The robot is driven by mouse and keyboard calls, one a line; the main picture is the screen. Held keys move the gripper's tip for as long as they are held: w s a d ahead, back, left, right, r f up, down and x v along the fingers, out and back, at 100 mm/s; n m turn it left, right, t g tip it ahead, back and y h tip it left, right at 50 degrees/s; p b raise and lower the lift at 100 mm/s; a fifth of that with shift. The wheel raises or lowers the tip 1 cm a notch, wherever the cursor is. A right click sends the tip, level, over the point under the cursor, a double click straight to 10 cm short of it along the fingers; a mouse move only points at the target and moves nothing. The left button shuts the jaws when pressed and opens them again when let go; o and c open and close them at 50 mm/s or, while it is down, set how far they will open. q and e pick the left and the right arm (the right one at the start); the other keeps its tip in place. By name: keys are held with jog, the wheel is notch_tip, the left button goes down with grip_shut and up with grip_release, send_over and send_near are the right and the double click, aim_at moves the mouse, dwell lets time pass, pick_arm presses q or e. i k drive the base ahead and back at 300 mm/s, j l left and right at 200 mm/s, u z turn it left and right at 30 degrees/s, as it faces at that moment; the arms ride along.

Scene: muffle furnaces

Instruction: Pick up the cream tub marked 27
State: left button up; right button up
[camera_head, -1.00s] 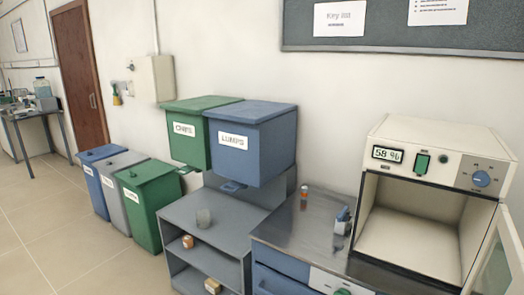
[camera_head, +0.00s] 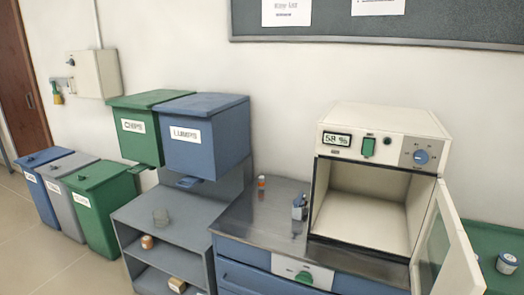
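A small round tub (camera_head: 507,262) with a whitish top and a dark blue band stands on a green surface at the right edge of the head view. No number can be read on it at this size, so I cannot tell if it is the tub marked 27. Neither of my grippers is in view.
The furnace (camera_head: 385,128) stands open and empty, its door (camera_head: 447,250) swung out beside the green surface (camera_head: 480,240). A steel-topped bench (camera_head: 250,215) holds a small orange bottle (camera_head: 261,183).

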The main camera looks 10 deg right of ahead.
aim_at(507, 263)
jog(key=k+l+z, duration=0.1)
jog(key=l+z, duration=0.25)
jog(key=l, duration=0.55)
jog(key=l+z, duration=0.35)
jog(key=l, duration=0.55)
